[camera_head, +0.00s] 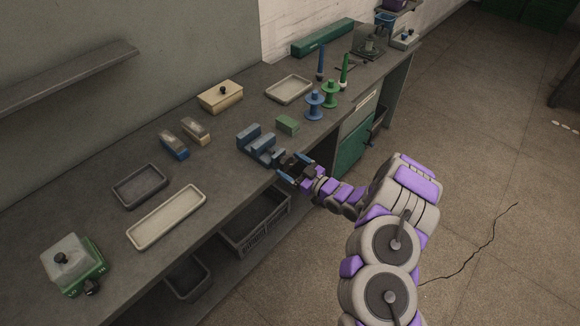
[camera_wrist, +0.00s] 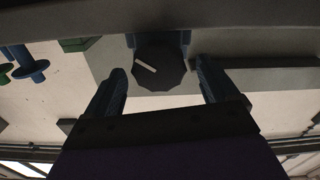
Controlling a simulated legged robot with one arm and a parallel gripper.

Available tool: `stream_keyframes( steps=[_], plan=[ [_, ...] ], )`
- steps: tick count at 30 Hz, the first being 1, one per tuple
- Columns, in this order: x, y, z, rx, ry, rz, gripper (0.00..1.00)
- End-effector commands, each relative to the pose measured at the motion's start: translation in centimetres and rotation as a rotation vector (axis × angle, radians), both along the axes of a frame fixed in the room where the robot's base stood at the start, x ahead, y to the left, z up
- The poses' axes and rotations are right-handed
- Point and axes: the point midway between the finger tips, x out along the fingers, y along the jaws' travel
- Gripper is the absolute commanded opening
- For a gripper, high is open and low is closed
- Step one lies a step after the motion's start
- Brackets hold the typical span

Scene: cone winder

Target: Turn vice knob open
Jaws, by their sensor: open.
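The blue vice (camera_head: 258,146) stands at the front edge of the grey workbench, its jaws toward the bench middle. In the wrist view its dark, many-sided knob (camera_wrist: 160,68) faces me, with a pale slanted mark on it. In the head view the knob is hidden by my gripper. My gripper (camera_head: 285,169) is at the bench edge, just in front of the vice. In the wrist view my gripper (camera_wrist: 160,80) is open, with one blue finger on each side of the knob. Gaps show between both fingers and the knob, so it appears ungrasped.
Trays, including a long cream one (camera_head: 167,217), lie to the left. A dark crate (camera_head: 257,222) sits under the bench. The floor at right is mostly clear.

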Motion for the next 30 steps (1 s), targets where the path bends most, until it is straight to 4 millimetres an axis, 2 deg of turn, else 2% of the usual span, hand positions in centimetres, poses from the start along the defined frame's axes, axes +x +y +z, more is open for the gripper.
stream_keyframes(
  steps=[4, 14, 30],
  plan=[
    [0.5, 0.61, 0.01, 0.001, -0.001, -0.001, 0.87],
    [0.63, 0.7, 0.07, -0.001, -0.001, -0.001, 0.86],
    [0.64, 0.72, 0.06, -0.001, -0.001, -0.001, 0.35]
  ],
)
